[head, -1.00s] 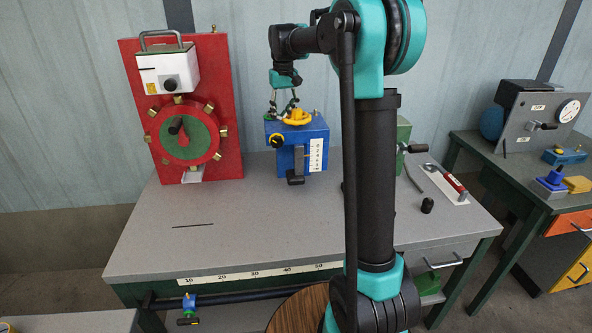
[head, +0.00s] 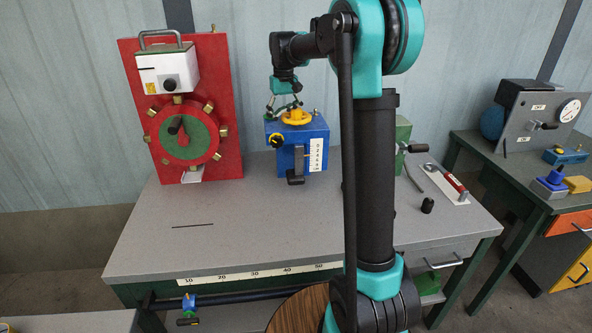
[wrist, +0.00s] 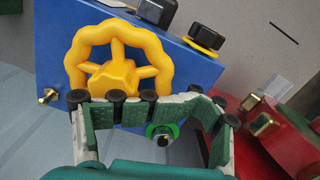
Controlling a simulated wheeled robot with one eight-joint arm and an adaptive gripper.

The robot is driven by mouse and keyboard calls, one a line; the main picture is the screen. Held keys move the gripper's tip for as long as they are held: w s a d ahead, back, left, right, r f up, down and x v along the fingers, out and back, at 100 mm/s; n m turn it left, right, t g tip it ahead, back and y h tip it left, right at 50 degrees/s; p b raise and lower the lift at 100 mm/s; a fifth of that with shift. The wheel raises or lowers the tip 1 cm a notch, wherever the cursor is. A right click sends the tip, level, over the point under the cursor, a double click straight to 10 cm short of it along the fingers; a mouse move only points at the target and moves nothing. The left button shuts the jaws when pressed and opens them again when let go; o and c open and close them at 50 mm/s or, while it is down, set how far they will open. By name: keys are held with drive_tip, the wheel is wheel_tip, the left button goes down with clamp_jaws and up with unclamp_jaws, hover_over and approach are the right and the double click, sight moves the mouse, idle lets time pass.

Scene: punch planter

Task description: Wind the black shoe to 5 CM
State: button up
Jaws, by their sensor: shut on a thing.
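The blue box (head: 285,155) stands at the back of the workbench with a yellow handwheel (head: 296,118) on top. The black shoe (head: 296,179) sticks out low on its front, below a dark upright slide, beside a white numbered scale (head: 316,155). The shoe's exact reading is too small to tell. My gripper (head: 288,108) is at the handwheel's rim from behind.
A yellow-and-black knob (head: 277,141) is on the box's front. A red panel with a dial (head: 188,135) stands left. A green block with a crank (head: 405,148) is right, partly behind my arm. The bench front (head: 225,240) is mostly clear.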

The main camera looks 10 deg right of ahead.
drive_tip(key=shift+f, duration=0.1)
drive_tip(key=shift+c, duration=0.3)
clamp_jaws()
drive_tip(key=shift+r, duration=4)
